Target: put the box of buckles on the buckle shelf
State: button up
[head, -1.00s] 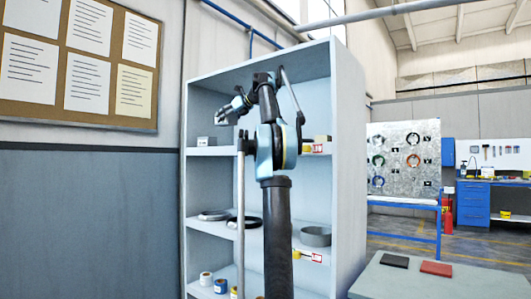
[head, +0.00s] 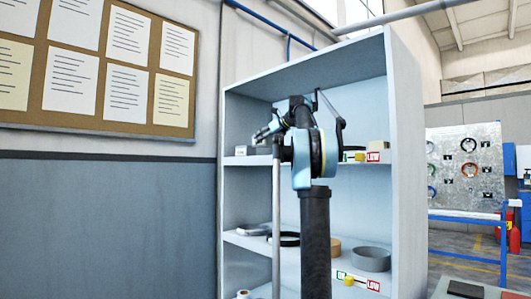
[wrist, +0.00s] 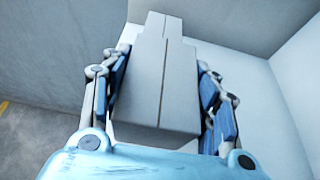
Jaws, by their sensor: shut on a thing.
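My gripper (wrist: 162,66) is shut on a grey carton with a lengthwise seam, the box of buckles (wrist: 155,95), in the wrist view. The blue finger pads press its two sides. Just beyond it in line is another grey box (wrist: 165,26); I cannot tell whether the two touch. In the head view my gripper (head: 263,135) is at the left of the upper shelf board (head: 232,160). A small grey box (head: 243,150) is on that board. The held box is hard to make out there, and no buckles show.
The pale shelf unit (head: 404,150) has side walls close around my arm. Coils, including a grey ring (head: 371,259), lie on the board below. A notice board (head: 110,60) hangs at left.

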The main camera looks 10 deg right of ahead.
jog(key=shift+f, duration=2.3)
jog(key=o, duration=1.6)
jog(key=shift+c, duration=0.2)
jog(key=v, duration=1.2)
jog(key=shift+f, duration=0.1)
